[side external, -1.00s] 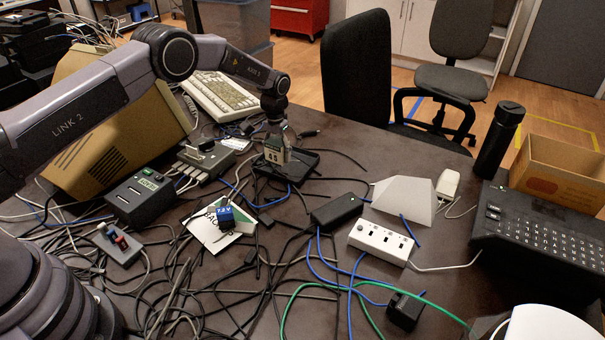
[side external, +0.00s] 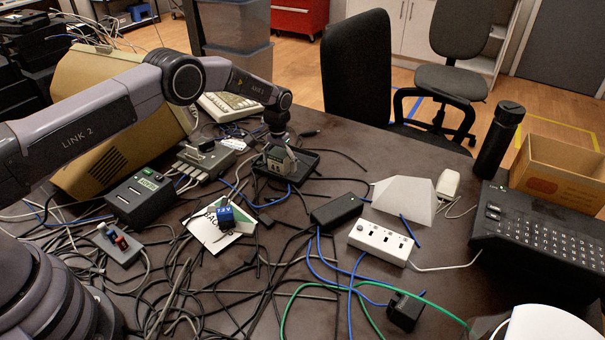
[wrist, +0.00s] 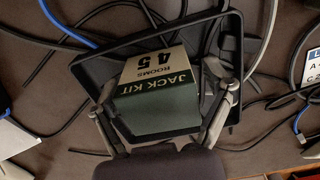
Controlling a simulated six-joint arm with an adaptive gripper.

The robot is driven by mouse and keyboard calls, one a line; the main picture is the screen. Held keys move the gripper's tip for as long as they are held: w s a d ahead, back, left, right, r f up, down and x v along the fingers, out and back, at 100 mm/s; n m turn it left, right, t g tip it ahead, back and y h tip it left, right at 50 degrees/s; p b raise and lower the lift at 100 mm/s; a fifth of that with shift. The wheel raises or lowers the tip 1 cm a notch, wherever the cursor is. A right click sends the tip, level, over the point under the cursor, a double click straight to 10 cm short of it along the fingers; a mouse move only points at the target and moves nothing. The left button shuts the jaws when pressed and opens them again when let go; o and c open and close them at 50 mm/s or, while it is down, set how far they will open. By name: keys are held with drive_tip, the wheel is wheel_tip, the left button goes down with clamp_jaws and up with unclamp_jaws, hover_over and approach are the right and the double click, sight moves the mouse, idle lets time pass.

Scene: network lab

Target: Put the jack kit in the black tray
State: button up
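The jack kit (wrist: 160,95) is a small box with a dark green face and a cream label reading "ROOMS 45". It sits inside the outline of the black tray (wrist: 88,70), turned at an angle to it. In the side view the jack kit (side external: 277,160) shows low within the tray (side external: 306,166), though its underside is hidden. My gripper (wrist: 168,92) is over the tray with its fingers spread on either side of the kit. A gap shows between the kit and the right finger; the left finger is close to the kit's edge.
Cables lie all around the tray. A grey switch box (side external: 206,158) with plugged cables stands to its left, a black adapter (side external: 337,210) in front to its right. A card with a blue 7.2V block (side external: 225,216) lies nearer. A keyboard (side external: 228,106) is behind.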

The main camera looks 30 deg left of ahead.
sight(279, 153)
wheel_tip(279, 153, up, 12)
drive_tip(key=shift+r, duration=0.1)
drive_tip(key=s+a+r+t, duration=0.2)
drive_tip(key=s+r, duration=0.8)
drive_tip(key=r, duration=0.5)
drive_tip(key=s+a+r+t, duration=0.1)
drive_tip(key=s+a+r, duration=0.1)
drive_tip(key=s+r, duration=1.05)
drive_tip(key=s+a+t, duration=0.2)
drive_tip(key=s, duration=2)
drive_tip(key=shift+s+r+t, duration=0.15)
drive_tip(key=shift+r+t, duration=0.1)
drive_tip(key=shift+t, duration=0.05)
